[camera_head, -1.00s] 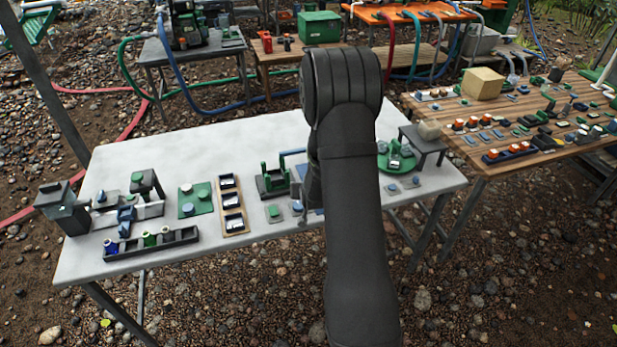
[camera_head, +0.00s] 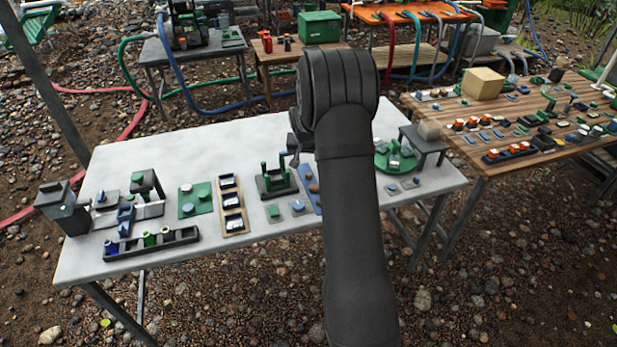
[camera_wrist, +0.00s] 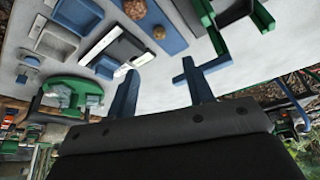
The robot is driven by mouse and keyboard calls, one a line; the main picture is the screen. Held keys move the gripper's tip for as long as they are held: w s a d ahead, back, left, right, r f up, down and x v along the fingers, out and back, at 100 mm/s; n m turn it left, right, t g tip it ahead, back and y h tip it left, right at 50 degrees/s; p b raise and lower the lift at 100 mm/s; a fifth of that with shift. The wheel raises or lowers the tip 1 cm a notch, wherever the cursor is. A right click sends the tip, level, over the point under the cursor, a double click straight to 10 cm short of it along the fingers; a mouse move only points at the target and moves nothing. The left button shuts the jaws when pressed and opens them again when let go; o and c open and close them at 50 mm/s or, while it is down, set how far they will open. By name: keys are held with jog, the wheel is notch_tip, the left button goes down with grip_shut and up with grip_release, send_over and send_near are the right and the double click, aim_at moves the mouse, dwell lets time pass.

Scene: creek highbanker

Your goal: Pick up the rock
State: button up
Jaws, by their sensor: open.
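In the wrist view a brown rock (camera_wrist: 135,8) and a second brown rock (camera_wrist: 158,32) lie on a blue tray (camera_wrist: 171,46). In the head view a brown rock (camera_head: 313,188) shows on the blue tray (camera_head: 305,168), partly hidden by my arm. My gripper (camera_wrist: 160,68) is open, with its two blue fingers apart and nothing between them. The rocks are beyond the fingertips. In the head view the gripper is mostly hidden behind my arm, at the table's back half.
A green frame on a black base (camera_head: 275,184) stands just left of the tray. A green round plate (camera_head: 383,160) and a dark stand (camera_head: 424,143) are to the right. The white table (camera_head: 240,150) is clear along its back. A crowded wooden table (camera_head: 440,122) stands at right.

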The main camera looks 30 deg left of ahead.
jog(key=x, duration=1.3)
jog(key=shift+w+f, duration=0.15)
jog(key=shift+f, duration=0.05)
grip_shut()
